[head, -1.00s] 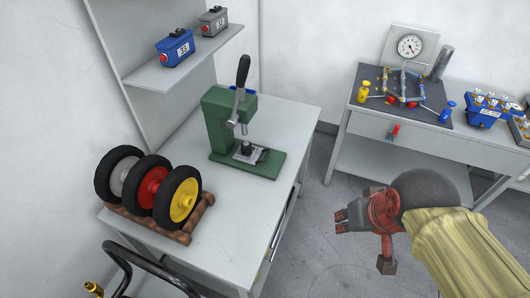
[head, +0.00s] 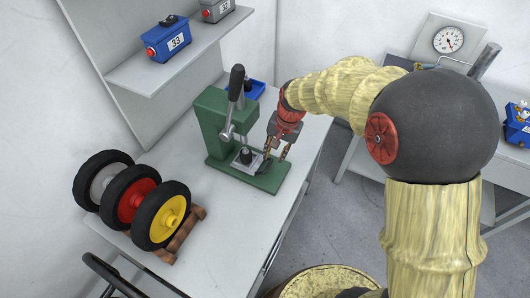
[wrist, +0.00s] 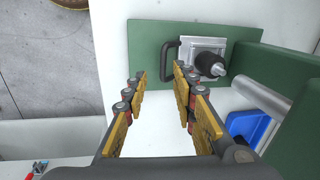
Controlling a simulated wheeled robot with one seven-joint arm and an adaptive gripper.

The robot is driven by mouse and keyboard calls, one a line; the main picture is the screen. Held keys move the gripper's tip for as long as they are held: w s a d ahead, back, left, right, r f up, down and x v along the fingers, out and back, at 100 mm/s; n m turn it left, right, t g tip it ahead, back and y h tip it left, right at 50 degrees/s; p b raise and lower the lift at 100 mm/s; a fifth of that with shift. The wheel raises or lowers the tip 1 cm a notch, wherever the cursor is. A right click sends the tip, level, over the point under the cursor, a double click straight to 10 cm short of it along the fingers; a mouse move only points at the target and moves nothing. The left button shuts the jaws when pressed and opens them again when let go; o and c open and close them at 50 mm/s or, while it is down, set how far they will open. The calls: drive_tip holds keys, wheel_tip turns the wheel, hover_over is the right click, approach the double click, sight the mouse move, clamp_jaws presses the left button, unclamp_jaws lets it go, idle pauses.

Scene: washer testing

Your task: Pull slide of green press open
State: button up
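The green press (head: 212,124) stands on the grey table, its black-handled lever (head: 236,85) upright. Its slide (head: 247,160) is a light metal plate on the green base, under the black press head. In the wrist view the slide (wrist: 191,48) has a dark U-shaped handle (wrist: 168,52) on its left side. My gripper (head: 278,158) is over the right end of the press base, pointing down. In the wrist view my gripper (wrist: 160,76) has its two fingers apart with nothing between them. The handle lies just beyond the fingertips, nearer the right finger.
Three wheels, including a yellow-hubbed wheel (head: 162,216), stand on a brown rack at the left. A blue bin (head: 252,90) sits behind the press. A shelf (head: 160,62) with two boxes hangs above. Table surface before the press is clear.

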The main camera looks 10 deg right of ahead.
sight(269, 165)
drive_tip(key=shift+m, duration=0.6)
drive_tip(key=f, duration=0.2)
drive_tip(key=a+f+b, duration=0.1)
drive_tip(key=f, duration=0.1)
drive_tip(key=w+f, duration=0.1)
drive_tip(key=f, duration=0.2)
drive_tip(key=shift+w+a+b, duration=0.1)
drive_tip(key=shift+a+b, duration=0.1)
drive_tip(key=shift+b, duration=0.15)
drive_tip(key=c, duration=0.4)
clamp_jaws()
